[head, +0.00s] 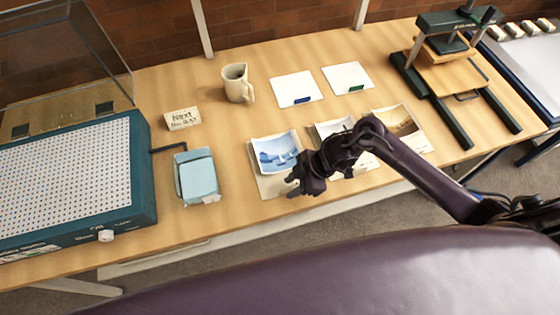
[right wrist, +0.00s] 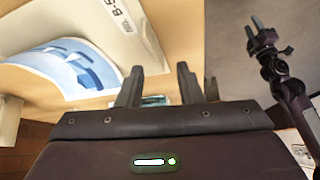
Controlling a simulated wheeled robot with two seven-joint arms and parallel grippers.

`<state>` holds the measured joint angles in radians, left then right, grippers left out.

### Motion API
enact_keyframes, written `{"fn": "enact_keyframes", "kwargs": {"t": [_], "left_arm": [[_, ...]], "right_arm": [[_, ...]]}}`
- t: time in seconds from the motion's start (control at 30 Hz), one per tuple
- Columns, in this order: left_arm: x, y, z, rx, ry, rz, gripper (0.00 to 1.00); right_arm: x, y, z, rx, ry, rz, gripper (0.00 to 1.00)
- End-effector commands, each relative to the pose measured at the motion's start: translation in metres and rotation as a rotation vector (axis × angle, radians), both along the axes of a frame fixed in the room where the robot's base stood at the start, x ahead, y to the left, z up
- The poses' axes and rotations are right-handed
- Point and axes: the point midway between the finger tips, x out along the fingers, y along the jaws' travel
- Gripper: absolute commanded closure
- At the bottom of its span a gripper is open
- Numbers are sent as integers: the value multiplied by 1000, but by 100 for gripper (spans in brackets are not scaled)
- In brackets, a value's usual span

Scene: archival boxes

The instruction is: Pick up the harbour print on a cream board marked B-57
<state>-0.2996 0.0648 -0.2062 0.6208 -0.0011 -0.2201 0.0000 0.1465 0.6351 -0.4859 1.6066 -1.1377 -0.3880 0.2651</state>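The harbour print (head: 276,152), a blue and white picture with curled edges, lies on a cream board (head: 268,186) near the table's front edge. In the right wrist view the print (right wrist: 75,70) shows beside a board label (right wrist: 122,15) reading "B-5", with the rest cut off. My right gripper (head: 298,188) is over the board's front right part in the head view. In the right wrist view its fingers (right wrist: 158,75) are apart with nothing gripped. My left gripper (right wrist: 256,30) appears small in the right wrist view, over the floor; its opening is unclear.
Two more prints on boards, a middle one (head: 332,128) partly behind my arm and a brown one (head: 398,122), lie to the right. A pale blue bundle (head: 196,178), a mug (head: 237,84), a perforated teal unit (head: 70,185) and a press (head: 455,75) stand around.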

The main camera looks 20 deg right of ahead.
Motion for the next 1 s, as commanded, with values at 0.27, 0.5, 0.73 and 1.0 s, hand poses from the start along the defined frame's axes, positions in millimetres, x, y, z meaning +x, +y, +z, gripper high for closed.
{"fn": "enact_keyframes", "kwargs": {"t": [0.27,0.5,0.73,1.0], "left_arm": [[0,14,6,19,0,0,64],[0,18,6,21,0,2,64],[0,17,6,21,0,3,64],[0,13,6,16,1,3,64]], "right_arm": [[1,16,-23,-1,0,1,67],[2,15,-24,-1,-2,1,74],[2,15,-23,-1,-1,0,100],[2,16,-23,0,-2,1,100]]}}
